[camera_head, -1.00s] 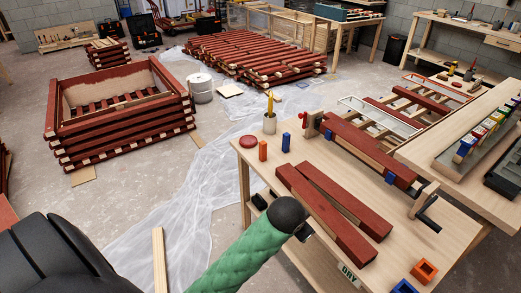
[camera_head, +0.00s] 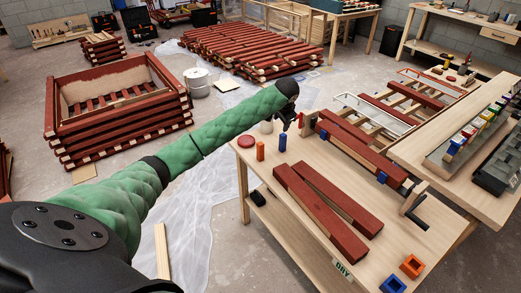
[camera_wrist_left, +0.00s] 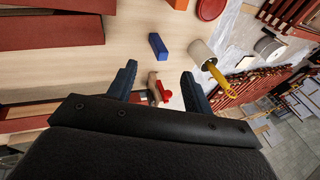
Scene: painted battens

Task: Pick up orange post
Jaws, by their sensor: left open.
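The orange post (camera_head: 260,151) stands upright on the wooden workbench (camera_head: 300,167), near its far left corner. A blue post (camera_head: 282,143) stands just right of it. My left gripper (camera_head: 290,122) is open and empty above the bench, beyond and to the right of both posts. In the left wrist view, my open left fingers (camera_wrist_left: 159,76) point toward the blue post (camera_wrist_left: 158,46). The orange post (camera_wrist_left: 179,4) shows only partly at the top edge there, apart from the fingers. My right gripper is not in view.
A cup (camera_wrist_left: 203,53) with a yellow-handled brush (camera_wrist_left: 220,78) stands close to my left gripper. A red disc (camera_head: 246,142) lies left of the orange post. Red battens (camera_head: 325,197) lie on the bench; a clamped batten (camera_head: 360,150) is behind them.

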